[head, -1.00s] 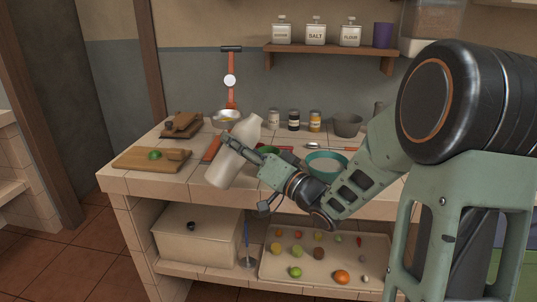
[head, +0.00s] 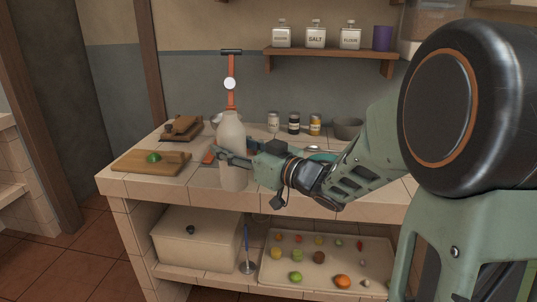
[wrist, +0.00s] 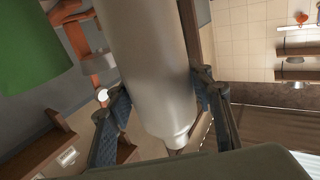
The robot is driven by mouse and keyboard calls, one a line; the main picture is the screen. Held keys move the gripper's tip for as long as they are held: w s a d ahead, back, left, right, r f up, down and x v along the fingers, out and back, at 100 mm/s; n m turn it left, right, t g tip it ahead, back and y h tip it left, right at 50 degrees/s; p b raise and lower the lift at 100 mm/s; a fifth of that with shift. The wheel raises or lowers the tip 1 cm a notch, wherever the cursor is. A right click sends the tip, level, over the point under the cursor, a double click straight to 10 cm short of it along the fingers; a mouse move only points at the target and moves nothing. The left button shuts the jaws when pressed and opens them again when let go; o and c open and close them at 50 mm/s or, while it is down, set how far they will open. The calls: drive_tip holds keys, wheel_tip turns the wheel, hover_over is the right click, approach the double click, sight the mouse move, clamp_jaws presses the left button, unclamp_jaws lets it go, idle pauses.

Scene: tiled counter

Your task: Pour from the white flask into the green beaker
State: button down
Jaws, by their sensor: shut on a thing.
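The white flask (head: 232,135) is in the head view, upright above the counter's front part. My gripper (head: 236,158) is shut around its body. In the wrist view the flask (wrist: 150,65) fills the middle, between the two padded fingers of my gripper (wrist: 160,98). The green beaker (wrist: 30,45) shows only in part, at the upper left of the wrist view, apart from the flask. In the head view I cannot make out the beaker; the flask and my gripper cover that area.
A cutting board (head: 135,166) with a green item lies at the left. Several jars (head: 294,123) and a grey bowl (head: 348,128) stand at the back. The counter's front left (head: 160,185) is clear.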

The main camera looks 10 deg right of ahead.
sight(231, 127)
drive_tip(key=shift+r+p, duration=2.25)
drive_tip(key=shift+r, duration=0.35)
drive_tip(key=shift+f, duration=0.1)
